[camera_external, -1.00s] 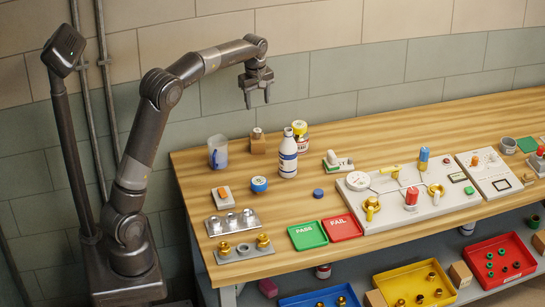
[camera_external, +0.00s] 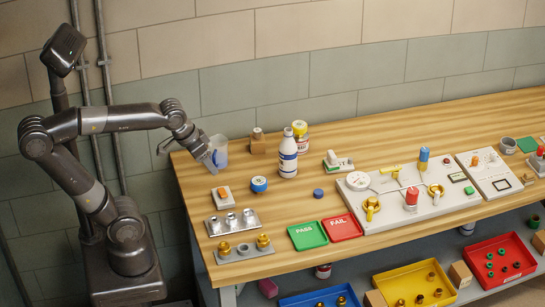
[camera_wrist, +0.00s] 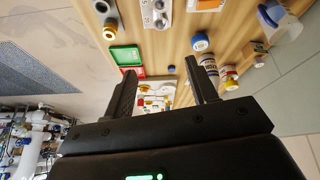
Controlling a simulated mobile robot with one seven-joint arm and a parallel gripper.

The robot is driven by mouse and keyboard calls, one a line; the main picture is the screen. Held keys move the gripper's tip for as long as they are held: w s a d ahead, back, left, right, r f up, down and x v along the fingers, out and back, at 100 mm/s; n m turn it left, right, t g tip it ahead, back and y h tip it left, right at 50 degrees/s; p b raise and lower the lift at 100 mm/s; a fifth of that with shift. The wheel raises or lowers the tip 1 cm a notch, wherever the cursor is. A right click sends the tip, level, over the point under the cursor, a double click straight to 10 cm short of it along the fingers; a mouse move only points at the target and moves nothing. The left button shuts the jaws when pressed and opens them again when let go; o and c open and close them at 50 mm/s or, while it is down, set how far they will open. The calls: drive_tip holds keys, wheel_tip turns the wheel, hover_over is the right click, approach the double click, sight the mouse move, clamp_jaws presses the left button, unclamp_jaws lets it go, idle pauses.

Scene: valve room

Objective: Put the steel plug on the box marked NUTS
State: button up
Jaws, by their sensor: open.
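Several silvery plugs (camera_external: 231,221) stand in a grey holder (camera_external: 257,226) at the left of the bench; I cannot tell which one is meant. A second holder (camera_external: 223,258) in front has brass plugs (camera_external: 263,241) at its ends and a low grey shape between. My gripper (camera_external: 186,156) is open and empty, above the bench's left end by the clear jug (camera_external: 221,153), well behind the holders. In the wrist view its fingers (camera_wrist: 162,88) are apart with nothing held. No NUTS lettering is readable; small cardboard boxes (camera_external: 460,274) sit on the lower shelf.
Green PASS (camera_external: 307,236) and red FAIL (camera_external: 342,227) trays lie in front. Valve panels fill the right. Blue, yellow (camera_external: 411,278) and red bins are below.

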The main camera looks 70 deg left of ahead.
drive_tip(key=s+f, duration=0.1)
drive_tip(key=s+d+m, duration=0.1)
drive_tip(key=s+d+f+m, duration=0.1)
drive_tip(key=shift+s+f+t, duration=0.3)
drive_tip(key=shift+s, duration=0.1)
idle(1.0)
